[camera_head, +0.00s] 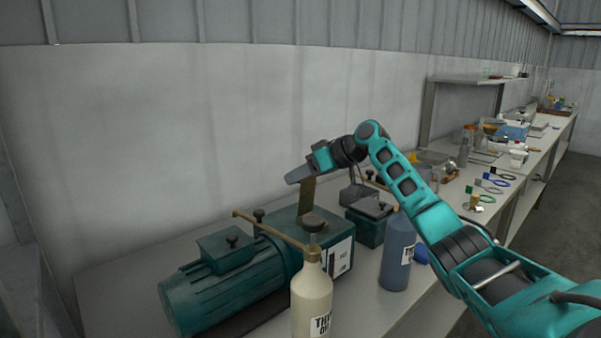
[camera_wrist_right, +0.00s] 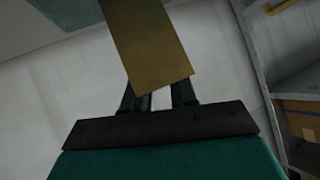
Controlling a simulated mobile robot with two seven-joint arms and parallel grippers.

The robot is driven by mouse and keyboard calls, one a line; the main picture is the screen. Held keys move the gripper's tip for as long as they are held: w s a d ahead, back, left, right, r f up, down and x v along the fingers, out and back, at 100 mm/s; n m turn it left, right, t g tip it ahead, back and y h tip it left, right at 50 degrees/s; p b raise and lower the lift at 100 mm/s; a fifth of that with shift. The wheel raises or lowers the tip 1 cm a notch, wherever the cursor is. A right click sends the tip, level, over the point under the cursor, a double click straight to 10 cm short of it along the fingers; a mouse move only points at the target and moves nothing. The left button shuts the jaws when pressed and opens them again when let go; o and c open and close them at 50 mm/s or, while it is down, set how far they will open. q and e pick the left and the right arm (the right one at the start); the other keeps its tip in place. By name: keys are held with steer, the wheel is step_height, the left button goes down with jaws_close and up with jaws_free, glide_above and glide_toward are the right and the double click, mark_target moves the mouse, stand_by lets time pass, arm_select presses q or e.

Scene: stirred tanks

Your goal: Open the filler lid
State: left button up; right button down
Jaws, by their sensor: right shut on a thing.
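The teal gearbox (camera_head: 345,232) stands on the bench with a white label on its front. A flat brass plate, which looks like the filler lid (camera_head: 306,200), stands upright from its top. A dark round part (camera_head: 313,221) shows at the plate's foot. My right gripper (camera_head: 298,175) is at the plate's upper end. In the right wrist view the brass lid (camera_wrist_right: 152,45) runs between the fingers of my right gripper (camera_wrist_right: 160,95), which is shut on it. My left gripper is not in view.
A teal motor (camera_head: 225,290) adjoins the gearbox at left. A cream bottle (camera_head: 311,300) and a blue-grey bottle (camera_head: 397,255) stand in front. A smaller dark green box (camera_head: 370,225) is at right. Tools and jars crowd the far bench. The wall behind is bare.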

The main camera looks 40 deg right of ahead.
steer(key=shift+f+g, duration=0.5)
steer(key=shift+f, duration=0.35)
steer(key=c, duration=1.3)
jaws_free()
steer(key=shift+o, duration=1)
steer(key=shift+d+r, duration=0.1)
steer(key=shift+w+r, duration=0.1)
steer(key=shift+r, duration=0.15)
steer(key=shift+s+d+r, duration=0.15)
steer(key=shift+s+r, duration=0.1)
steer(key=b+v, duration=0.1)
steer(key=v, duration=1.1)
steer(key=shift+s, duration=0.15)
